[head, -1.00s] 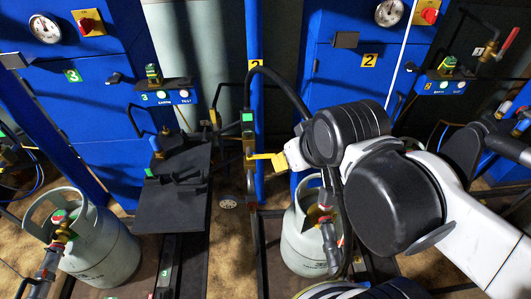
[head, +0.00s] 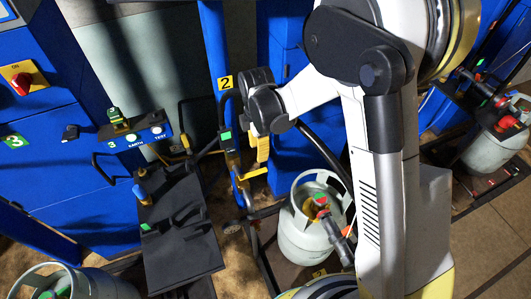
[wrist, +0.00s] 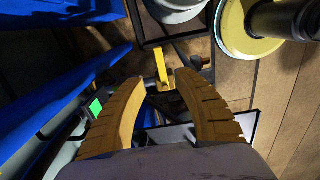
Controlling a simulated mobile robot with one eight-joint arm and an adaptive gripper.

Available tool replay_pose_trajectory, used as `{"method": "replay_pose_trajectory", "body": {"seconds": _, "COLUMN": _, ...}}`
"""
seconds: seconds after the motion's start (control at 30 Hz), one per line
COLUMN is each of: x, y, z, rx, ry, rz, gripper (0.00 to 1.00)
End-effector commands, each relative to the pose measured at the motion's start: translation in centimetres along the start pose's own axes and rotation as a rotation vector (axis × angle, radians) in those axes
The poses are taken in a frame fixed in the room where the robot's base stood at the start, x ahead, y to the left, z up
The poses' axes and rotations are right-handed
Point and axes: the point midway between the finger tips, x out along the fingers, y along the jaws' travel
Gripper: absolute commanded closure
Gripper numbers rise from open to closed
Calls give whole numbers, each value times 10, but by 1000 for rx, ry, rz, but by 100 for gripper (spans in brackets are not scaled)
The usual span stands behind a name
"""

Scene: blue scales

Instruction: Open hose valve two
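The hose valve on the blue post (head: 215,50) marked with a yellow 2 label (head: 225,82) has a green tag (head: 226,138). Its yellow lever (head: 250,174) sticks out to the right, low on the post. My gripper (head: 262,158) hangs just above and beside the lever, with one tan finger showing in the head view. In the wrist view my gripper (wrist: 161,78) is open, its two curved fingers apart. The yellow lever (wrist: 161,62) shows between and beyond the fingertips; I cannot tell whether they touch it. The green tag (wrist: 95,108) is left of the fingers.
A grey gas cylinder (head: 300,240) with a hose stands right of the post, close below my gripper. A black tray (head: 165,255) lies to the left. Blue cabinets (head: 45,140) stand at left and behind. Another cylinder (head: 490,152) is at far right.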

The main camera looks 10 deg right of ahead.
Motion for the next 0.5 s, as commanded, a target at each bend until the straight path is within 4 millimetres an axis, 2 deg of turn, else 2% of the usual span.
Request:
{"method": "replay_pose_trajectory", "body": {"seconds": 0.17, "x": 18, "y": 1, "z": -3, "rx": -33, "ry": 0, "rz": -11, "gripper": 62}}
{"method": "replay_pose_trajectory", "body": {"seconds": 0.5, "x": 85, "y": 1, "z": -2, "rx": -30, "ry": 0, "rz": -9, "gripper": 62}}
